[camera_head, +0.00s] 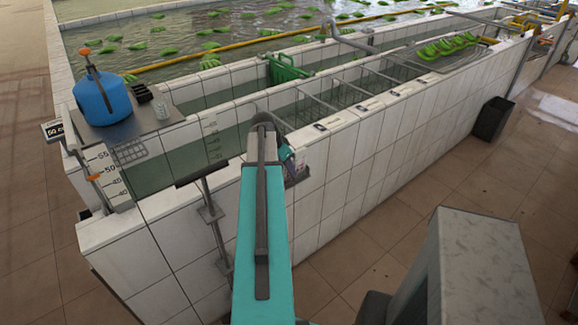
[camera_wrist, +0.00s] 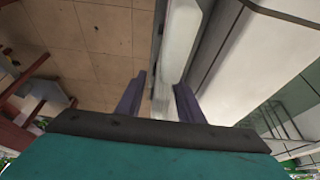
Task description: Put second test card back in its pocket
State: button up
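My gripper (camera_wrist: 160,80) shows in the wrist view as two dark purple fingers standing apart. A pale, rounded strip (camera_wrist: 180,42) runs up from between and beyond them; I cannot tell whether it is a card, a pocket or part of the wall. In the head view my arm reaches to the tank's front wall, and its end is mostly hidden behind my own arm links. I cannot single out the second test card.
The white tiled wall (camera_head: 345,160) borders water channels. A blue jug (camera_head: 102,97) stands on a metal shelf at left. A green crate (camera_head: 285,68) sits in a channel. Bananas (camera_head: 446,46) lie on a rack. A dark bin (camera_head: 492,119) stands on the floor.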

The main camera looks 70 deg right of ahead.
jog(key=shift+r, duration=0.1)
jog(key=shift+b+v, duration=0.3)
jog(key=shift+v, duration=0.5)
jog(key=b+v, duration=0.3)
jog(key=v, duration=0.9)
jog(key=shift+s, duration=0.15)
